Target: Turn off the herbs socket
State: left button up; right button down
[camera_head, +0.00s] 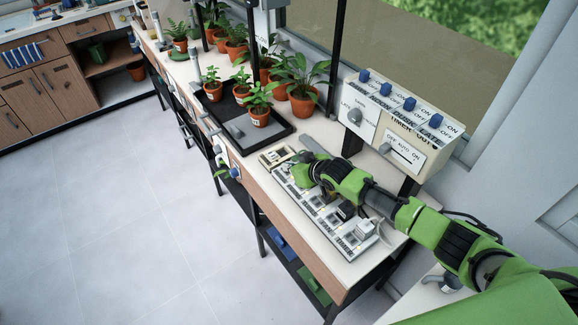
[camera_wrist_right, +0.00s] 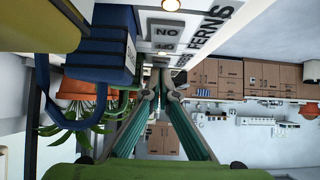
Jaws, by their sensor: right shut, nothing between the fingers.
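A long white socket strip (camera_head: 322,212) lies along the bench's front edge, with several switches and plugs. My right gripper (camera_head: 303,172) is shut and empty over the strip's far part, and my wrist and arm hide some of the strip. In the right wrist view, the shut fingertips (camera_wrist_right: 161,68) point along the strip close to its face. A label reading FERNS (camera_wrist_right: 215,28) shows beside an ON/OFF switch (camera_wrist_right: 166,36). A farther label (camera_wrist_right: 180,76) is too small to read, so I cannot tell which socket is herbs. My left gripper is out of view.
A dark blue plug (camera_wrist_right: 100,45) with a looped cord stands close left of the fingers. A timer box (camera_head: 405,125) with blue switches stands behind the strip. Potted plants on a black tray (camera_head: 240,128) stand beyond. The floor (camera_head: 130,200) is clear.

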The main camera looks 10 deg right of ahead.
jog(key=shift+f, duration=0.1)
jog(key=shift+w+f+b, duration=0.1)
jog(key=shift+f+b, duration=0.2)
jog(key=shift+b, duration=0.05)
jog(key=shift+r, duration=0.15)
jog(key=shift+w, duration=0.1)
jog(key=shift+w+a+r, duration=0.2)
jog(key=shift+w+a, duration=0.15)
jog(key=shift+w, duration=0.3)
jog(key=shift+r, duration=0.1)
